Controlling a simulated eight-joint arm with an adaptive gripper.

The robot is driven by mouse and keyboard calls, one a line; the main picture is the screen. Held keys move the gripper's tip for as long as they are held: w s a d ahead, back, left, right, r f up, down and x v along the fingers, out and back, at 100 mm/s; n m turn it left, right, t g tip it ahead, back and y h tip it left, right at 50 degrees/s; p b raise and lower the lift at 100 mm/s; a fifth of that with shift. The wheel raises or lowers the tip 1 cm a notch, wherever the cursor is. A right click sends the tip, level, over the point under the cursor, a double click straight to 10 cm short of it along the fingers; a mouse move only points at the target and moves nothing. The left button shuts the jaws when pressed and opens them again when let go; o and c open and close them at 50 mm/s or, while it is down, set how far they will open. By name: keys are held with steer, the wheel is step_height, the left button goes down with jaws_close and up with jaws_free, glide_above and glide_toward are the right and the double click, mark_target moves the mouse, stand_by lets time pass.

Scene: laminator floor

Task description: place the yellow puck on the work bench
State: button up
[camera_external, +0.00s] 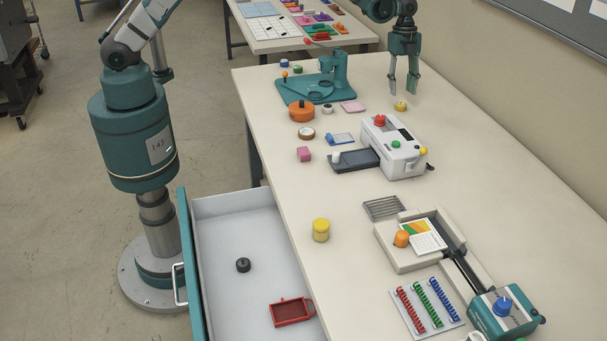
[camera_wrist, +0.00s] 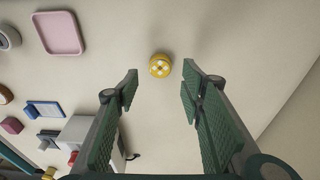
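A small yellow puck (camera_external: 401,105) rests on the cream work bench (camera_external: 490,200), toward its far right side. In the wrist view the puck (camera_wrist: 159,66) is round, with pale marks on top, and lies just beyond the fingertips, centred between them. My gripper (camera_external: 402,86) hangs over the puck with its fingers pointing down. In the wrist view my gripper (camera_wrist: 160,78) is open, with nothing between the fingers. The puck appears apart from both fingers.
A white laminating machine (camera_external: 395,148) stands in front of the puck, with a pink square (camera_external: 353,107) and a teal punch (camera_external: 318,88) to the left. A yellow-lidded jar (camera_external: 321,230) is nearer. A drawer (camera_external: 230,208) is open at the bench's left. Bench right of the puck is clear.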

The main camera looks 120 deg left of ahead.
step_height(320, 180, up, 7)
steer(key=shift+s+a+f, duration=0.2)
steer(key=shift+s+a, duration=0.15)
stand_by(0.6)
steer(key=s+d+r+n+t+y, duration=0.1)
steer(key=s+d+r, duration=0.3)
steer(key=d+r, duration=0.55)
steer(key=s+d+r+n+t, duration=0.1)
steer(key=s+d+r+n, duration=0.15)
steer(key=d+r, duration=0.7)
steer(key=s+d+r+n+y, duration=0.1)
steer(key=s+d+r, duration=0.3)
steer(key=d, duration=1.1)
steer(key=s+d+r+n+t, duration=0.2)
steer(key=s+d, duration=1.2)
steer(key=s+d+f+n+t, duration=0.1)
steer(key=s+d+f, duration=0.2)
steer(key=s+d, duration=0.2)
steer(key=s+d+f+n+t, duration=0.1)
steer(key=s+d+f, duration=0.2)
steer(key=s, duration=0.7)
steer(key=shift+d+f+h, duration=0.2)
steer(key=shift+d+h, duration=0.2)
steer(key=shift+d, duration=0.6)
